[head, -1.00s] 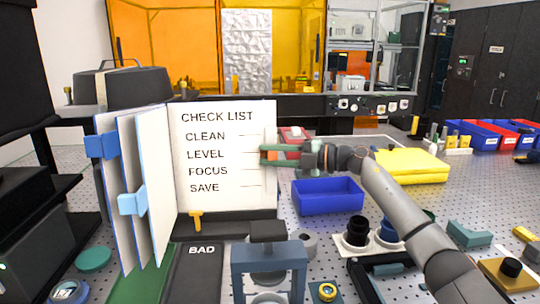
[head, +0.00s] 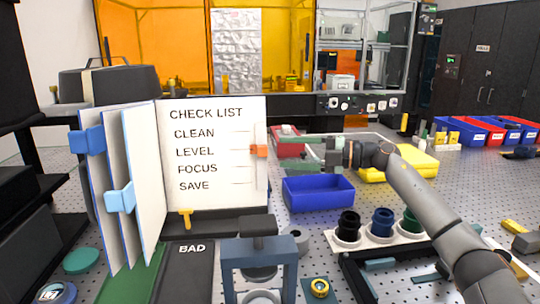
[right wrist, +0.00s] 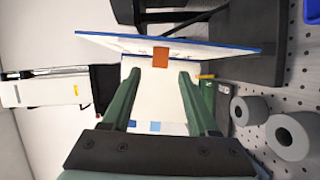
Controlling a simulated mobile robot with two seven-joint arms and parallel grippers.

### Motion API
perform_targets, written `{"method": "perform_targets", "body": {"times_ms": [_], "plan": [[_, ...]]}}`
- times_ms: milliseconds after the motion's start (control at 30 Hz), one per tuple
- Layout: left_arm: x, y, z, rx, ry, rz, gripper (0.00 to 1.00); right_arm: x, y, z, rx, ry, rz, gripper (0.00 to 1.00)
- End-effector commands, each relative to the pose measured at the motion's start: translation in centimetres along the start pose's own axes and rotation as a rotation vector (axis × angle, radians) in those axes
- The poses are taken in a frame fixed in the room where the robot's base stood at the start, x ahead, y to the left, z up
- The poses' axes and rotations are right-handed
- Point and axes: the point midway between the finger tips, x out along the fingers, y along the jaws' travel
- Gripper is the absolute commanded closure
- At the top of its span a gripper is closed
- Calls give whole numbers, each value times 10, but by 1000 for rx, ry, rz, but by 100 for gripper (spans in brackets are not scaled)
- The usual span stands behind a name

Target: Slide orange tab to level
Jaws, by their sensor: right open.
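The checklist board (head: 215,205) stands upright with the printed lines CLEAN, LEVEL, FOCUS and SAVE. The orange tab (head: 260,151) sits on its right edge, level with the LEVEL line. It also shows in the right wrist view (right wrist: 160,57), just beyond the fingertips. My right gripper (head: 298,145) is open and empty, to the right of the tab and apart from it. Its two green fingers also show in the right wrist view (right wrist: 159,76), with a clear gap between them. My left gripper is not in view.
A blue bin (head: 318,195) stands below the right gripper, with a yellow bin (head: 405,165) farther right. White-page leaves with blue clips (head: 120,198) fan out left of the checklist. A blue frame (head: 260,252) stands in front.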

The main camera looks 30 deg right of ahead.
Motion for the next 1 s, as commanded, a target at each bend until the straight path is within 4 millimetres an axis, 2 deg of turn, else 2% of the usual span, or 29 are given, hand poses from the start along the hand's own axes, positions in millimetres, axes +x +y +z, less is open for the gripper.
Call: {"method": "perform_targets", "body": {"times_ms": [100, 300, 533, 1000], "plan": [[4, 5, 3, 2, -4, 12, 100, -24, -3, 1, -2, -2, -4, 40], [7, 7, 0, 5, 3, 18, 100, -46, -2, 0, 0, 0, -2, 40], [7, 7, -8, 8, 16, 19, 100, -51, 0, 0, -1, 2, 1, 40], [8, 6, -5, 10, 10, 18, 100, -50, 0, 0, -1, 1, 1, 40]]}}
